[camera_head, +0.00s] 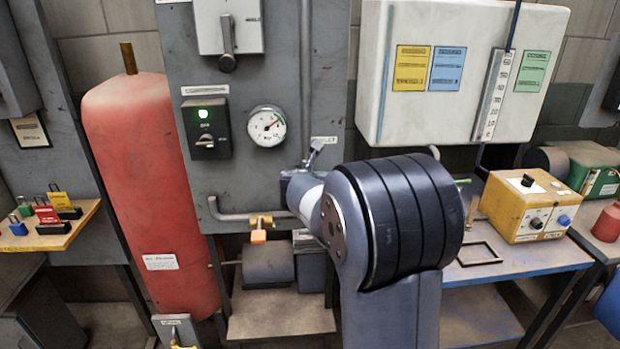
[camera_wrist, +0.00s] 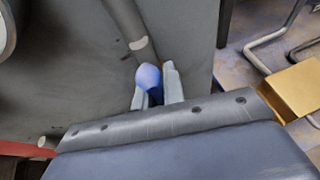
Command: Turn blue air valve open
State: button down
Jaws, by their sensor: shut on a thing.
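The blue air valve handle (camera_wrist: 149,76) shows in the wrist view as a rounded blue knob. It sits between the two pale fingers of my gripper (camera_wrist: 157,88), which is shut on it. A grey pipe with a light collar (camera_wrist: 137,43) runs down to just above the knob. In the head view my arm hides the blue valve and most of my gripper, in front of the grey panel (camera_head: 280,70).
A pressure gauge (camera_head: 266,125) and a switch box with a green light (camera_head: 207,128) are on the panel. A red tank (camera_head: 150,190) stands left. An orange-handled brass valve (camera_head: 259,236) is below. A yellow box (camera_head: 525,205) sits on the right bench.

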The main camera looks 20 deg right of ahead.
jog(key=c, duration=1.5)
grip_release()
jog(key=v, duration=1)
jog(key=shift+s+a+r+p, duration=0.15)
jog(key=shift+s+a+p, duration=0.05)
jog(key=shift+s+p, duration=0.15)
jog(key=shift+w, duration=0.1)
jog(key=x, duration=1)
jog(key=shift+w+d+b, duration=0.2)
jog(key=shift+w+b, duration=0.05)
jog(key=shift+b, duration=0.1)
